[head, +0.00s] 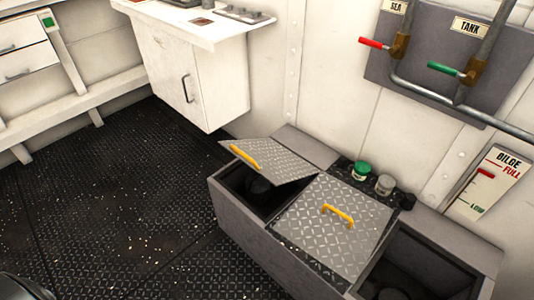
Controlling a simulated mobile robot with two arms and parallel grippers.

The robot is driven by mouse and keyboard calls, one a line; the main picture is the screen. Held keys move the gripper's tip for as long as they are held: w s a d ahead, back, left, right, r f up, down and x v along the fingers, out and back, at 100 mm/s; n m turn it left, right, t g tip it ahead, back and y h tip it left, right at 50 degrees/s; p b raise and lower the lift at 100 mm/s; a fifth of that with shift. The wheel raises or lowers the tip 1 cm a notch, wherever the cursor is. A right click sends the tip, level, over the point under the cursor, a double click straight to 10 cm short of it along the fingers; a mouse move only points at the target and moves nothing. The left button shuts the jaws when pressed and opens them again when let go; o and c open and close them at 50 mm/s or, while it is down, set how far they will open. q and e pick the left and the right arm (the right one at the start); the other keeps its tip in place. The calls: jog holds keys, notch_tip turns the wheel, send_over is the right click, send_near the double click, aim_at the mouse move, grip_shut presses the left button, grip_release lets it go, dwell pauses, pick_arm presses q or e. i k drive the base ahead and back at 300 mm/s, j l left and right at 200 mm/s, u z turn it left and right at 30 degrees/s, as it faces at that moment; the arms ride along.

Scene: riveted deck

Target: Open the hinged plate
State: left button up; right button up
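A grey diamond-tread plate (275,160) with a yellow handle (245,156) sits askew over the left opening of a low grey box (250,235) by the wall. It looks tilted up, and the dark inside shows below it. A second tread plate (325,240) with a yellow handle (338,215) lies flat over the middle of the box. Which one is the hinged plate, I cannot tell; no hinge shows clearly. Neither of my grippers is in view.
A green-lidded jar (361,171) and a grey-lidded jar (384,185) stand behind the middle plate. The box's right end is open. Red (374,43) and green (444,68) valve levers are on the wall. A white cabinet (195,75) stands behind.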

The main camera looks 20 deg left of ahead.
aim_at(278, 165)
jog(key=i+j+z, duration=0.15)
jog(key=j+z, duration=0.25)
jog(key=j, duration=0.2)
jog(key=j+z, duration=0.4)
jog(key=j, duration=0.25)
jog(key=i, duration=0.05)
